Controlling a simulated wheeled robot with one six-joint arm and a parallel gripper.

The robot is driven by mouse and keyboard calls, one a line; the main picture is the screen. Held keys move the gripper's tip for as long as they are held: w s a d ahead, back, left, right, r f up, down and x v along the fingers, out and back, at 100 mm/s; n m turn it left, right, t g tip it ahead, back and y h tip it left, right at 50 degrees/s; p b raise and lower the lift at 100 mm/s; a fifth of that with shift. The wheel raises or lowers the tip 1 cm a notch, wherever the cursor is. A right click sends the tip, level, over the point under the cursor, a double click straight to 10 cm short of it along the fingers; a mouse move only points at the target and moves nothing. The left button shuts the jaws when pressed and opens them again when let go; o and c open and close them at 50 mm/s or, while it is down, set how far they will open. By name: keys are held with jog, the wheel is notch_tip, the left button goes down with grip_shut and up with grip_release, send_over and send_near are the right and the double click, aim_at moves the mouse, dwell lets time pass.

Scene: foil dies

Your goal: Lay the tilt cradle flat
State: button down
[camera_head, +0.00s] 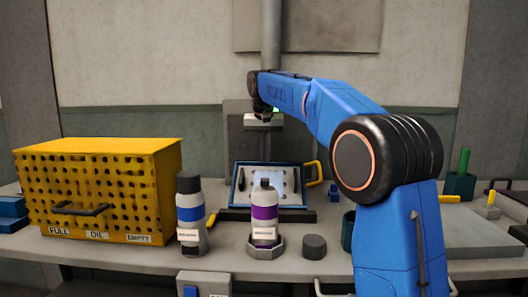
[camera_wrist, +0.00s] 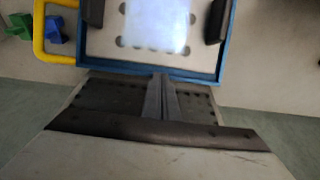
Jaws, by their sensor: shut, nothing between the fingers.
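The tilt cradle (camera_head: 234,196) is a blue-framed tray with a pale, bright panel and dark clamps on its sides. In the head view it stands tilted at the back of the bench, its far edge raised and its face toward me. A yellow handle (camera_head: 314,173) sticks out from its right side; in the wrist view the handle (camera_wrist: 39,35) is at upper left. My gripper (camera_head: 263,119) is above the cradle. In the wrist view my fingers (camera_wrist: 162,80) are shut and empty, in line with the cradle's blue edge (camera_wrist: 205,74). Touching or apart, I cannot tell.
A yellow perforated box (camera_head: 100,190) stands at left. A bottle with a blue band (camera_head: 191,215) and a purple-banded bottle (camera_head: 264,215) stand in front of the cradle, beside a dark round puck (camera_head: 314,246). Small blue blocks (camera_head: 334,193) lie right of the cradle.

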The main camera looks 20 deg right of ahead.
jog(key=shift+w+d+f, duration=0.15)
jog(key=shift+w+f, duration=0.25)
jog(key=shift+f, duration=0.05)
jog(key=shift+g+y, duration=0.3)
jog(key=shift+g, duration=0.6)
jog(key=shift+w+d+f, duration=0.2)
jog(key=shift+w+f, duration=0.5)
jog(key=shift+f, duration=0.45)
jog(key=shift+w+d+f, duration=0.25)
jog(key=shift+w+f, duration=0.4)
jog(key=shift+f, duration=0.5)
jog(key=shift+w+d+f, duration=0.2)
jog(key=shift+w+f, duration=0.5)
jog(key=shift+f, duration=0.45)
jog(key=shift+w+d+f, duration=0.1)
jog(key=shift+w+f, duration=0.05)
jog(key=shift+f, duration=0.4)
jog(key=shift+w+f, duration=0.1)
jog(key=shift+f, duration=0.55)
